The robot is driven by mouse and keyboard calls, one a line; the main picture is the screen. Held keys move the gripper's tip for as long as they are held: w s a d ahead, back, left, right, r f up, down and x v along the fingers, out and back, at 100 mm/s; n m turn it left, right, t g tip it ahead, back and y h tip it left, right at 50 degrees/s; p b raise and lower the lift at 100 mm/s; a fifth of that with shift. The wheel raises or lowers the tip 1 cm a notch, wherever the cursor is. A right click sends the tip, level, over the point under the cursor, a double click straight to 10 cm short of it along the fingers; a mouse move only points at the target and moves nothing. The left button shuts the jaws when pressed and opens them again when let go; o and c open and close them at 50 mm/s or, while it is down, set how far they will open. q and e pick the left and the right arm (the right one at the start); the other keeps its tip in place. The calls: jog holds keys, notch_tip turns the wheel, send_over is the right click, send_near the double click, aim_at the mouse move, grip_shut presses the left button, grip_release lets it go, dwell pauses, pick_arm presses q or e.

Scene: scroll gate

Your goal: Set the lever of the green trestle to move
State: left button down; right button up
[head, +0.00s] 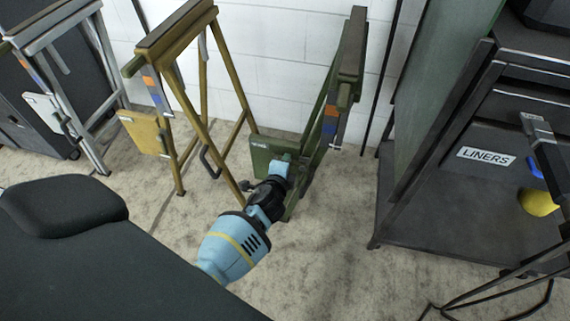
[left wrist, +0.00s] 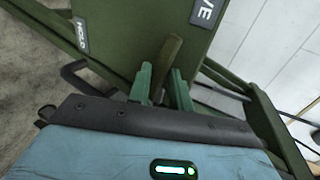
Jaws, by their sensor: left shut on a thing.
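The olive lever (left wrist: 168,58) points up between these labels. My left gripper (head: 284,162) reaches the plate; in the left wrist view its green fingers (left wrist: 161,88) are shut on the lever, one on each side. My right gripper is out of view.
A yellow trestle (head: 179,33) and a grey trestle (head: 50,32) stand to the left. A dark cabinet (head: 470,205) labelled LINERS is at the right. A black padded surface (head: 65,205) fills the lower left. Carpet (head: 325,255) before the green trestle is clear.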

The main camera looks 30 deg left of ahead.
pick_arm(q)
jog(key=shift+w+a+r, duration=0.15)
jog(key=shift+r, duration=0.15)
jog(key=c, duration=1.6)
grip_release()
jog(key=shift+f, duration=0.1)
jog(key=p+v, duration=0.2)
jog(key=v, duration=0.6)
jog(key=shift+f+p, duration=0.15)
jog(key=shift+p, duration=0.2)
